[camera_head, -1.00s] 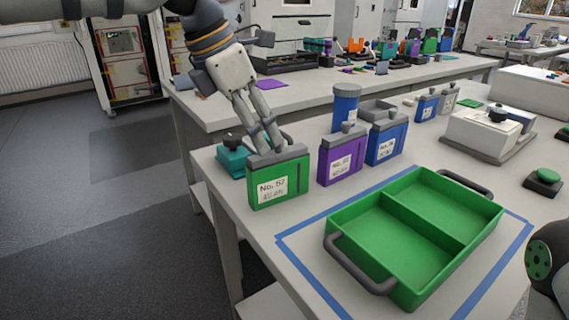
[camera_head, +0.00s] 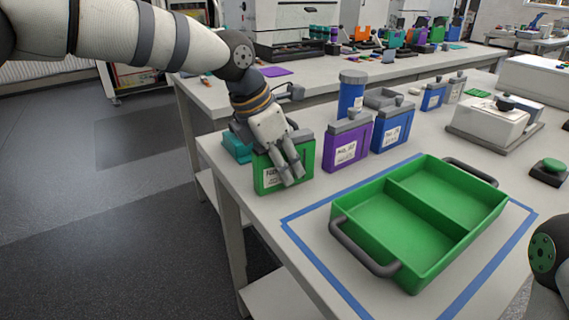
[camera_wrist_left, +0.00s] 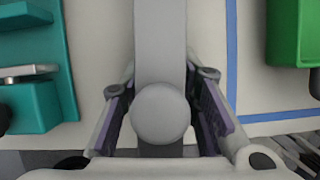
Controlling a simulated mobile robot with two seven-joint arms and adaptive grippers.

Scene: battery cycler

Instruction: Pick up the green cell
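The green cell (camera_head: 308,158) stands upright at the table's front left corner, with a white label on its front and a grey top. My left gripper (camera_head: 293,180) is over it in the head view, its fingers pointing down and covering part of the front. In the left wrist view, the fingers (camera_wrist_left: 162,108) are spread on either side of the cell's grey top and round knob (camera_wrist_left: 160,114), with gaps visible. The gripper looks open. My right gripper is out of view.
A purple cell (camera_head: 347,145) and a blue cell (camera_head: 392,130) stand to the right. A teal object (camera_head: 237,148) is close behind the green cell. The green two-part tray (camera_head: 418,283) sits inside blue tape at the front right, with both compartments empty.

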